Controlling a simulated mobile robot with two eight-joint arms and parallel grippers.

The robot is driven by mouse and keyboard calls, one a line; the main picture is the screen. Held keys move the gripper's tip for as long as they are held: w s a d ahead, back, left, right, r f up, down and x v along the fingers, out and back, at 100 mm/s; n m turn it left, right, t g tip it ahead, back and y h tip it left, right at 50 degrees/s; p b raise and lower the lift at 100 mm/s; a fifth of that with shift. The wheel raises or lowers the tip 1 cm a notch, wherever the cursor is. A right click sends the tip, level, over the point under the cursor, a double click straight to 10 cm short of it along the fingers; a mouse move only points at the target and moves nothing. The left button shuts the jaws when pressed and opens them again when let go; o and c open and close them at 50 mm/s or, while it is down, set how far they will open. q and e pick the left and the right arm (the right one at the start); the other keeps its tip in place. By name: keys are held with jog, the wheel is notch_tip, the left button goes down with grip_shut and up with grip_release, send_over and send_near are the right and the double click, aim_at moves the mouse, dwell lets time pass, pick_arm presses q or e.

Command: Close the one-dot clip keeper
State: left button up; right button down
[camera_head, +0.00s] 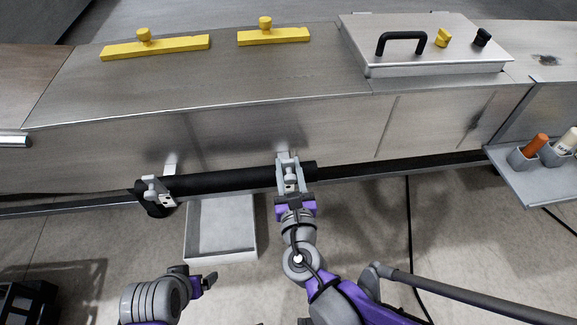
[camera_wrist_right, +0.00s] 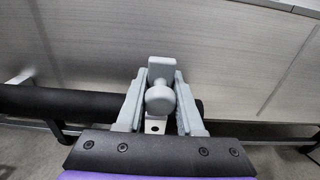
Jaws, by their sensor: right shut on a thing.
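A black tube (camera_head: 225,181) runs along the front of the steel counter, with a metal clip at each end. My right gripper (camera_head: 290,176) is at the right-hand clip, its jaws shut on a pale grey keeper knob (camera_wrist_right: 159,98). Below the knob in the right wrist view is a small metal plate (camera_wrist_right: 154,126) with one dark dot. The left-hand clip (camera_head: 158,191) has its own keeper and plate; its dots are too small to count. Whether the gripped keeper is fully seated cannot be told. My left gripper (camera_head: 208,281) is low and apart from the tube; its jaw opening is unclear.
An open pale tray (camera_head: 250,250) sits below the tube. Two yellow-handled bars (camera_head: 155,47) and a lidded steel box (camera_head: 430,65) lie on the counter (camera_head: 220,85). A side shelf (camera_head: 540,185) at right holds cups. A dark rail runs along the counter's front.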

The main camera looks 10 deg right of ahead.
jog(key=shift+w+r+g+p, duration=0.3)
jog(key=shift+g+p, duration=0.5)
jog(key=shift+p, duration=0.25)
jog(key=shift+w+g+p, duration=0.3)
jog(key=shift+g+p, duration=0.2)
jog(key=shift+g, duration=0.1)
jog(key=shift+w+f+g+p, duration=0.2)
jog(key=shift+w+g+p, duration=0.2)
jog(key=shift+g, duration=0.5)
jog(key=shift+w+f+g, duration=0.15)
jog(key=shift+w+g, duration=0.2)
jog(key=shift+g, duration=0.55)
jog(key=c, duration=0.6)
grip_release()
jog(key=shift+o, duration=0.2)
